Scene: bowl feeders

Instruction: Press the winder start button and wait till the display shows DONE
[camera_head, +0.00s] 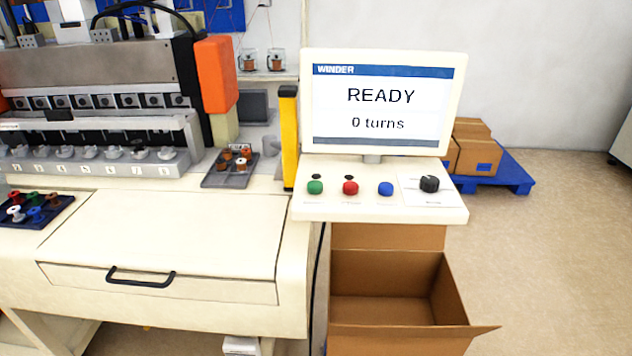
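The winder display (376,103) stands at the centre right and reads READY, 0 turns. Below it is a pale control panel (420,211). On the panel are a green button (315,187), a red button (350,188), a blue button (385,189) and a black knob (429,184). The small labels by the buttons are too blurred to read, so I cannot tell from text which one is the start button. Neither of my grippers is in view.
The winding machine (100,66) fills the left. A tray of coloured bobbins (61,213) and a grey tray of copper bobbins (239,180) sit on it. A yellow post (289,140) stands left of the display. An open cardboard box (385,308) is below the panel.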

